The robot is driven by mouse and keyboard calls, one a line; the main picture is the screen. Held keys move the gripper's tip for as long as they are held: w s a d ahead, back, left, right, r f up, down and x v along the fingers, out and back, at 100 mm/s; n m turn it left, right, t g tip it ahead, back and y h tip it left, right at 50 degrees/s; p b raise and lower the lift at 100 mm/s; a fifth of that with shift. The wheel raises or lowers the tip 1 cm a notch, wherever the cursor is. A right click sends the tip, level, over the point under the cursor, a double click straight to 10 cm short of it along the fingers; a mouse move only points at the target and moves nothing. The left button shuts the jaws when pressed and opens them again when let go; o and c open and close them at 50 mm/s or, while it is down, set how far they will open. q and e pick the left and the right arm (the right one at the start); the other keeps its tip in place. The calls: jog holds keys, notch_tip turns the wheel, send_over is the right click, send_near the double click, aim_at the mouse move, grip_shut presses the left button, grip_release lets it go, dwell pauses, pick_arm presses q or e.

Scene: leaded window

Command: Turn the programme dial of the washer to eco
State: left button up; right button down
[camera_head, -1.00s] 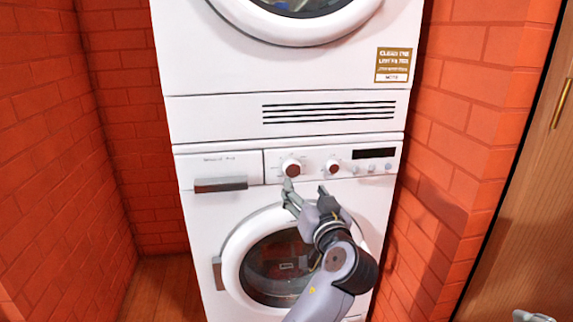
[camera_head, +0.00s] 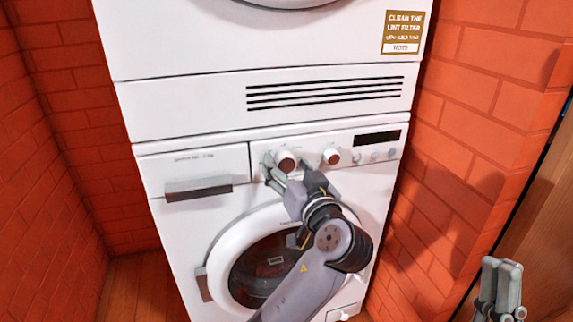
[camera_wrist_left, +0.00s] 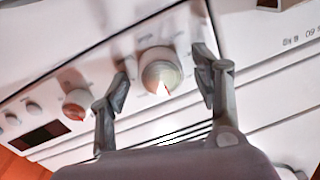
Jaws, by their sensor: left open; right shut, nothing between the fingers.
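The washer (camera_head: 200,215) is the lower white machine of a stack. Its large round dial (camera_head: 286,161), white with a reddish-brown face, sits right of the drawer. In the left wrist view this dial (camera_wrist_left: 160,72) shows a pointer mark; the printing around it is too blurred to read. My left gripper (camera_head: 285,164) is open at the large dial, one finger on each side. In the left wrist view both fingers (camera_wrist_left: 161,80) look apart from the knob. My right gripper (camera_head: 502,266) is shut and empty at the lower right, away from the washer.
A smaller reddish dial (camera_head: 331,156) sits right of the large one, with a dark display (camera_head: 377,138) and small buttons beyond. The detergent drawer (camera_head: 198,188) is at the left, the round door (camera_head: 217,259) below. Brick walls (camera_head: 480,100) stand close on both sides.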

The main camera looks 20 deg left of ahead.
pick_arm(q)
jog(key=c, duration=1.2)
